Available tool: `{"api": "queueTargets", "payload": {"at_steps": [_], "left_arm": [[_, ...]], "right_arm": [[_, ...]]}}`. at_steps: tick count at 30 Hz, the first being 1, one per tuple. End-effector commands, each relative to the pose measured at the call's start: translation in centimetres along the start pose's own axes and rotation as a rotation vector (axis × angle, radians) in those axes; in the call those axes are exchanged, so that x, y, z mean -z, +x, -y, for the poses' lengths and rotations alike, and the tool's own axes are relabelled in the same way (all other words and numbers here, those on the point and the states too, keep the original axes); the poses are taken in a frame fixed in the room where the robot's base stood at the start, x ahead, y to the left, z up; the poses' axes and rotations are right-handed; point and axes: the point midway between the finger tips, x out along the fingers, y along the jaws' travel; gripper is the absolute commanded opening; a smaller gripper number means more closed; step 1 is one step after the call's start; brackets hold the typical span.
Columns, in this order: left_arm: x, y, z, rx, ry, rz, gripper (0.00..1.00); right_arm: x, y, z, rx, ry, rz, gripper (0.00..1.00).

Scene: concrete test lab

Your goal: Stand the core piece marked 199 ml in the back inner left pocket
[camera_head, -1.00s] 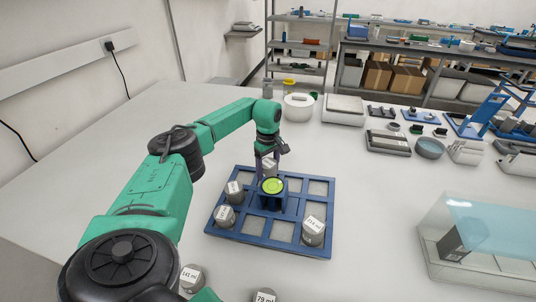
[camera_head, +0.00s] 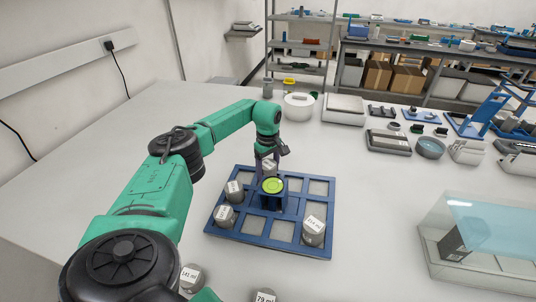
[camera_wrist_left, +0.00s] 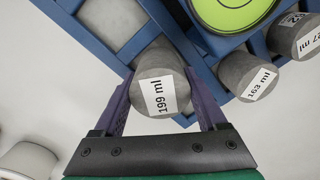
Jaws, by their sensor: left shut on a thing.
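My left gripper (camera_head: 269,163) is shut on the grey core piece marked 199 ml, which shows clearly in the left wrist view (camera_wrist_left: 155,85) between the two purple fingers (camera_wrist_left: 163,105). The piece is upright at the back inner left pocket of the blue tray (camera_head: 285,246), behind the centre holder with the green-topped round thing (camera_head: 272,186). Its lower end is hidden, so I cannot tell whether it touches the pocket floor. My right gripper is not in view.
Two grey pieces (camera_head: 234,190) (camera_head: 225,216) stand in the tray's left pockets and a larger one (camera_head: 313,231) at front right. Pieces marked 141 ml (camera_head: 191,277) and 79 ml (camera_head: 264,297) stand on the table in front. A clear box (camera_head: 480,240) stands at right.

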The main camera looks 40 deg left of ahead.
Motion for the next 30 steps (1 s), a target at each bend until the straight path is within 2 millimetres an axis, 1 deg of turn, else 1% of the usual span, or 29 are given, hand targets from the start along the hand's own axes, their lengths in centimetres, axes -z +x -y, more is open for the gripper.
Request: {"api": "queueTargets", "payload": {"at_steps": [5,14,30], "left_arm": [[0.0,0.0,0.0,-0.002,0.000,0.001,0.00],[0.0,1.1,-0.1,-0.002,0.000,0.001,0.00],[0.0,1.1,-0.1,-0.002,0.000,0.001,0.00]], "right_arm": [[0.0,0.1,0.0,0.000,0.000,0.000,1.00],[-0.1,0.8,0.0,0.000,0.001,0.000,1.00],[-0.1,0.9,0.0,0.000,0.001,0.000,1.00]]}}
